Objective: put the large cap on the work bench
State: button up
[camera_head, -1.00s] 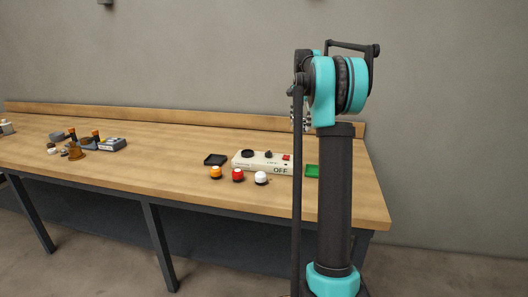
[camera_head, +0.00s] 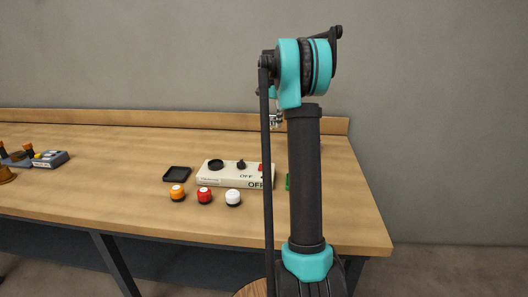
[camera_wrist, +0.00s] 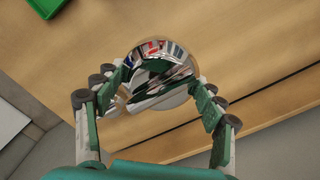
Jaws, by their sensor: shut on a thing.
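The large cap (camera_wrist: 158,66) looks like a shiny chrome dome in the wrist view. My gripper (camera_wrist: 160,84) is shut on it, with one finger on each side. The wooden work bench (camera_head: 110,150) runs across the head view. It also shows beneath the cap in the wrist view (camera_wrist: 255,40), with its front edge crossing behind my fingers. The cap appears above the bench near this edge; I cannot tell the exact height. In the head view my arm hides most of the gripper and the cap.
A cream control box (camera_head: 225,180) stands near a black tray (camera_head: 177,174). Orange (camera_head: 177,193), red (camera_head: 205,196) and white (camera_head: 233,198) buttons sit in front. A green tray (camera_head: 288,182) is partly behind my arm. The bench's right end looks clear.

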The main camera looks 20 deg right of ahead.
aim_at(271, 155)
notch_tip(271, 155, down, 14)
jog(key=shift+f, duration=0.1)
dwell(0.5)
jog(key=o, duration=1.5)
notch_tip(271, 155, up, 12)
jog(key=shift+r, duration=0.1)
jog(key=shift+s, duration=0.15)
